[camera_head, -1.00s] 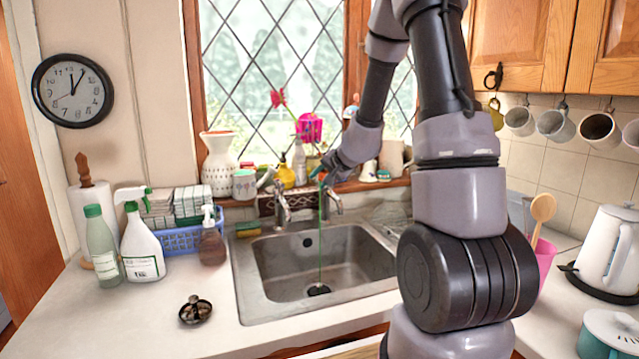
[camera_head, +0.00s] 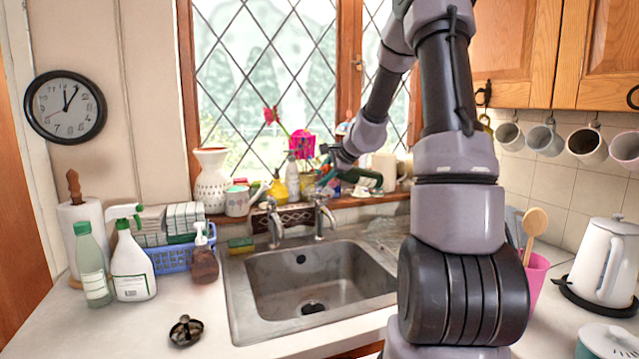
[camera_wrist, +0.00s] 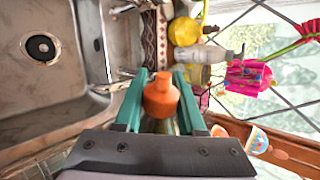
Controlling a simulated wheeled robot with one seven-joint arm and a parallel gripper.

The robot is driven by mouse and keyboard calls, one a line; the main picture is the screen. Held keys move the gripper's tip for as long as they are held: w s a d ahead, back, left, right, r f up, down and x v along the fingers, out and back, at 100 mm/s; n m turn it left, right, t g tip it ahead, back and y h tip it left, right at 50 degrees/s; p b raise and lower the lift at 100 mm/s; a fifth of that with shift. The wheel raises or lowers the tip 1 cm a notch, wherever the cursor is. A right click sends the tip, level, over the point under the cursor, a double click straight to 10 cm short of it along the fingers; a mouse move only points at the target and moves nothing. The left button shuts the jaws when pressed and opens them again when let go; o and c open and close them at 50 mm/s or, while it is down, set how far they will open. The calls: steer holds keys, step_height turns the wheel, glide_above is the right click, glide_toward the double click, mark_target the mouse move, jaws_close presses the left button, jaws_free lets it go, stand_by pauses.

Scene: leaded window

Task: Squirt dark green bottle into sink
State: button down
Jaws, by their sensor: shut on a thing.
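My gripper (camera_head: 328,176) is over the windowsill side behind the sink. In the wrist view its teal fingers (camera_wrist: 158,88) are shut on a bottle with an orange cap (camera_wrist: 161,97); a little green body shows below the cap. In the head view a dark green bottle body (camera_head: 367,179) lies roughly sideways at the gripper, partly hidden by it. The steel sink (camera_head: 272,285) is in front of and below the gripper, with its dark drain (camera_head: 313,307). The sink also shows at the left of the wrist view (camera_wrist: 62,85). No green stream is visible.
Two taps (camera_head: 272,222) stand at the sink's back edge. A spray bottle (camera_head: 131,262) and a brown soap bottle (camera_head: 204,262) stand left of the sink.

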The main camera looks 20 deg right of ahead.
steer(key=w+d+r+m+t+y, duration=0.2)
steer(key=d+r+m+t, duration=0.4)
steer(key=m, duration=0.7)
steer(key=d+r+y, duration=0.1)
steer(key=d+r, duration=0.1)
steer(key=d, duration=0.2)
steer(key=shift+w+d+r+m+t+y, duration=0.15)
steer(key=shift+r+m+t+y, duration=0.15)
steer(key=shift+r, duration=0.1)
